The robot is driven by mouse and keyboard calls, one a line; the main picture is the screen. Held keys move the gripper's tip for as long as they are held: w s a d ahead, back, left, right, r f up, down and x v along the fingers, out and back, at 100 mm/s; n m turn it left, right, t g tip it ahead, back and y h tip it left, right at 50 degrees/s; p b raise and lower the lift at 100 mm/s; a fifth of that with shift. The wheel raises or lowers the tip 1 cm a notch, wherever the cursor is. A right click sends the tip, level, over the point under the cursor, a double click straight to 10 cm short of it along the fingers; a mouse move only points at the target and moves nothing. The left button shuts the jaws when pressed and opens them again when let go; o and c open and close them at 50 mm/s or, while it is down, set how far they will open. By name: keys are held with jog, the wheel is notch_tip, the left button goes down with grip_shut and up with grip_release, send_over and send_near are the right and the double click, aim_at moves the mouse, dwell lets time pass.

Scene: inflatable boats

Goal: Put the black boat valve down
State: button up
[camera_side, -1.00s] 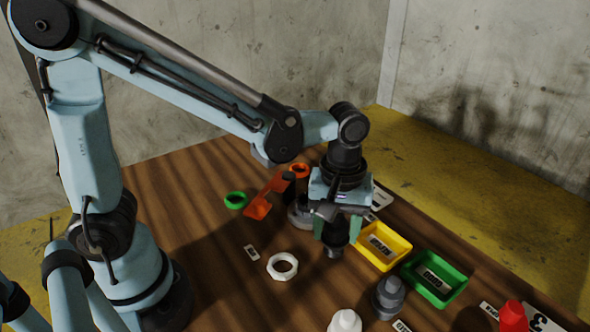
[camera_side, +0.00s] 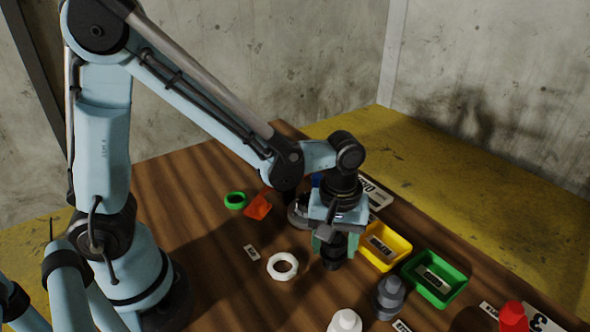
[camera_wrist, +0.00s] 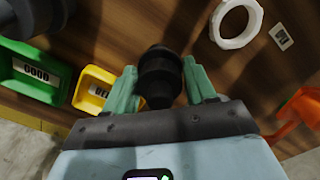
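The black boat valve (camera_wrist: 160,72) stands between the two green fingers of my gripper (camera_wrist: 162,88) in the wrist view, and both fingers lie against its sides. In the side view my gripper (camera_side: 333,245) points down, with the black valve (camera_side: 332,264) showing beneath the fingers, upright, low over the wooden table (camera_side: 215,270). I cannot tell whether its base touches the wood. It is left of the yellow tray (camera_side: 398,243).
A green tray (camera_side: 462,285) stands right of the yellow one. A grey valve (camera_side: 389,297), a white valve (camera_side: 345,321) and a red one (camera_side: 513,316) stand in front. A white ring (camera_side: 270,268), a green ring (camera_side: 235,207) and an orange piece (camera_side: 257,210) lie to the left.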

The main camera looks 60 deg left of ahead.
jog(key=o, duration=0.4)
notch_tip(320, 180, up, 12)
jog(key=shift+r, duration=0.1)
jog(key=shift+s+a+r, duration=0.1)
jog(key=shift+a, duration=0.15)
jog(key=shift+s+a+f+m+t, duration=0.25)
jog(key=shift+s+a+m+t, duration=0.3)
jog(key=shift+a+m+t, duration=0.85)
jog(key=shift+s+a+f+m+t, duration=0.25)
jog(key=shift+s+a+m+t, duration=0.3)
jog(key=shift+a+m+t, duration=0.85)
jog(key=shift+s+a+f+m+t, duration=0.25)
jog(key=shift+s+a+m+t, duration=0.45)
jog(key=shift+a+m, duration=1.25)
jog(key=shift+w+a+n, duration=0.15)
jog(key=shift+a+n, duration=0.1)
